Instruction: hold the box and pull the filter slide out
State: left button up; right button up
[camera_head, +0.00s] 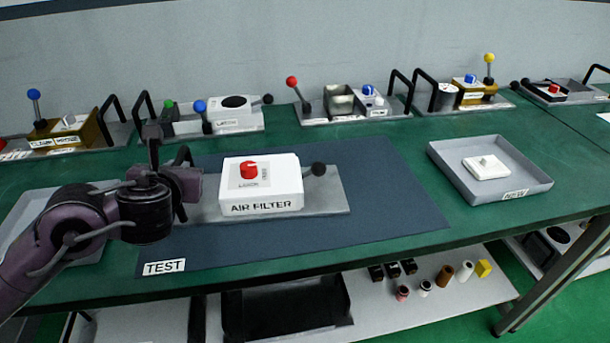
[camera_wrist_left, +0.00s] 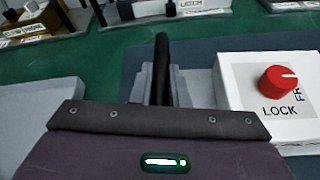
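The white box (camera_head: 262,205), labelled AIR FILTER, sits on a grey base plate (camera_head: 328,200) on the dark mat. A red knob (camera_head: 249,170) is on its top; in the left wrist view the red knob (camera_wrist_left: 277,80) has a white mark pointing right, with LOCK and partly cut-off lettering beside it. A black ball handle (camera_head: 318,169) sticks out at the box's right side. My left gripper (camera_head: 182,188) is at the plate's left end, by a black upright handle (camera_wrist_left: 162,68). Its fingers are mostly hidden, so its opening and any contact are unclear. My right gripper is not in view.
A grey tray (camera_head: 525,183) labelled NEW holds a white part (camera_head: 487,167) at the right. Several other devices with levers line the table's back. The dark mat (camera_head: 390,205) is clear right of the plate. A lower shelf (camera_head: 385,322) holds small parts.

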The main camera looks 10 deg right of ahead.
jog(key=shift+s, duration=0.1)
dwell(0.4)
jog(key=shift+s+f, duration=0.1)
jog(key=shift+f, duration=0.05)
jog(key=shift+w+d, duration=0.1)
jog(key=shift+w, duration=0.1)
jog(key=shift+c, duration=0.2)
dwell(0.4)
